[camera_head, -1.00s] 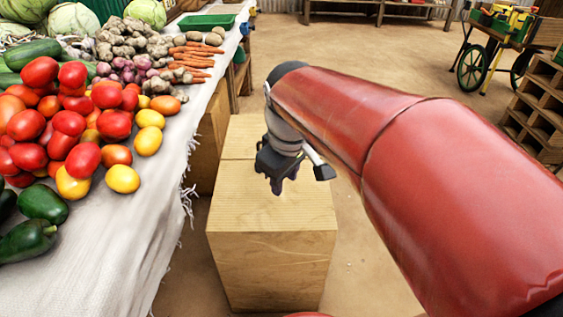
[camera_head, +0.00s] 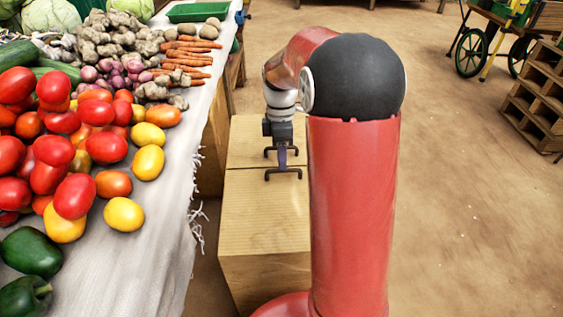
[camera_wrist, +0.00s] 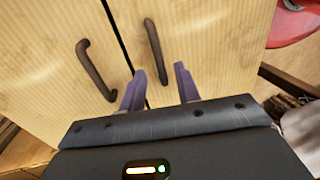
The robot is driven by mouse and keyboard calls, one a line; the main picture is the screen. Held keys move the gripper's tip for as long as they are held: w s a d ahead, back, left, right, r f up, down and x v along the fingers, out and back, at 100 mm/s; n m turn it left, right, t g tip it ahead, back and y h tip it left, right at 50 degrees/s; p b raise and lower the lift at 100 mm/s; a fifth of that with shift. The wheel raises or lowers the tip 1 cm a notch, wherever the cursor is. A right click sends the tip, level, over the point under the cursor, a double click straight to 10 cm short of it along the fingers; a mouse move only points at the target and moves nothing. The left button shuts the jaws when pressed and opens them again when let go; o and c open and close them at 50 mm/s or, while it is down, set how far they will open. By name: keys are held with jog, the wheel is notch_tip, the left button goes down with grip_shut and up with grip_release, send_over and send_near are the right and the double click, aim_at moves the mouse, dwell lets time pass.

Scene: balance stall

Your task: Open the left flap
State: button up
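A pale wooden box (camera_head: 262,225) has two flaps on top, split by a dark seam. In the wrist view the left flap (camera_wrist: 45,75) carries a dark bar handle (camera_wrist: 96,70), and the right flap (camera_wrist: 205,40) carries a similar handle (camera_wrist: 155,46). Both flaps look shut. My gripper (camera_wrist: 160,72) is open, its two purple fingers apart and pointing at the box top. In the picture, the right handle's near end shows between the fingertips; the left handle lies to their left. I cannot tell whether anything touches. In the head view my gripper (camera_head: 281,160) is over the handles.
A cloth-covered stall table (camera_head: 165,225) with vegetables and a green tray (camera_head: 197,11) stands close on the left. A wooden rack (camera_head: 540,100) and a wheeled cart (camera_head: 490,40) stand far right. The floor between is clear.

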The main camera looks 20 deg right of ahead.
jog(key=shift+s+a+f, duration=0.1)
jog(key=shift+s+f, duration=0.05)
jog(key=shift+f, duration=0.45)
jog(key=shift+s+f, duration=0.1)
jog(key=shift+f, duration=0.45)
jog(key=shift+c, duration=0.2)
grip_shut()
